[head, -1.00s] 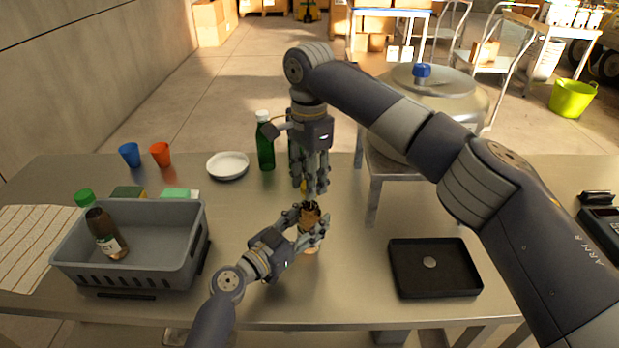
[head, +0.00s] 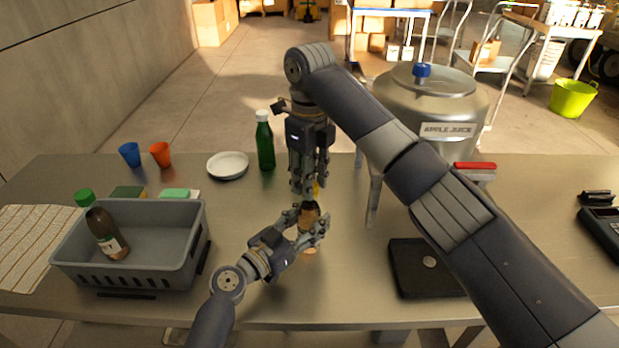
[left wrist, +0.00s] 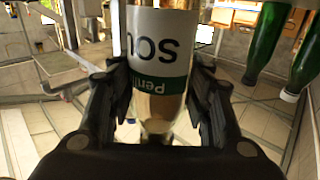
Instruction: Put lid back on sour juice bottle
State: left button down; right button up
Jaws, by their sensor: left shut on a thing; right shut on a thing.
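The sour juice bottle (head: 309,222), brown and upright, is held above the table by my left gripper (head: 312,234), shut around its body. In the left wrist view the bottle's white and green label (left wrist: 160,50) reads "sou", upside down, between the fingers. My right gripper (head: 308,185) points straight down, just above the bottle's top, with its fingers closed together. The lid is mostly hidden between them; a small yellow patch shows at the fingertips. I cannot tell whether the lid touches the bottle.
A grey crate (head: 185,262) holding another brown bottle (head: 104,230) stands left. Behind are a green bottle (head: 265,143), a white plate (head: 228,166) and two cups. A black tray (head: 410,270) and a steel juice tank (head: 400,105) are right.

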jog(key=o, duration=0.7)
jog(key=shift+r, duration=2.3)
jog(key=shift+c, duration=0.5)
